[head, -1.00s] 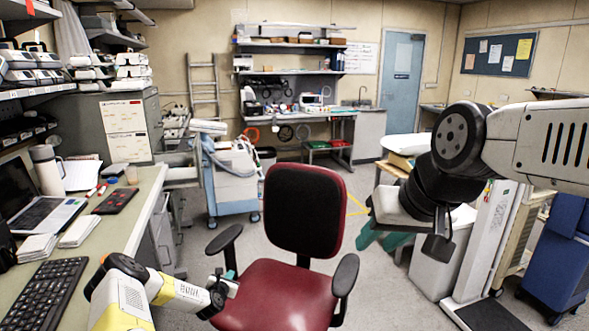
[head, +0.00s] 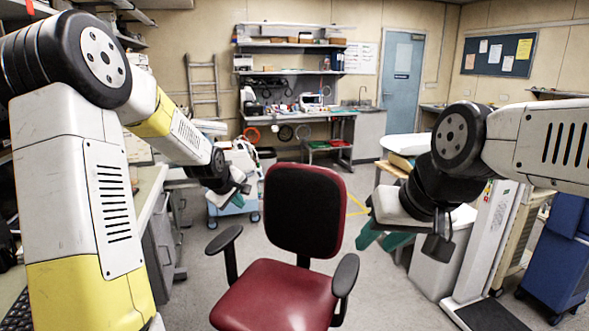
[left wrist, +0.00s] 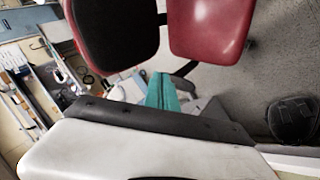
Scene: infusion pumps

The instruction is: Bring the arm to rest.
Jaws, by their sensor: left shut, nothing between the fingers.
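My left arm is raised and fills the left side of the head view. Its gripper (head: 230,198) is in the air left of the red chair's backrest, in front of the blue-and-white cart. In the left wrist view its green fingers (left wrist: 161,92) are together with nothing between them. My right gripper (head: 382,238) hangs to the right of the chair. Its green fingers are partly hidden by the wrist, and I cannot tell whether they are open. Neither gripper is seen holding anything.
A red chair (head: 275,295) with black armrests stands in front of me. The desk (head: 150,190) at left is mostly hidden behind my left arm. The cart (head: 237,165) is beyond my left gripper. A blue cabinet (head: 555,260) is at far right. Floor is clear beyond the chair.

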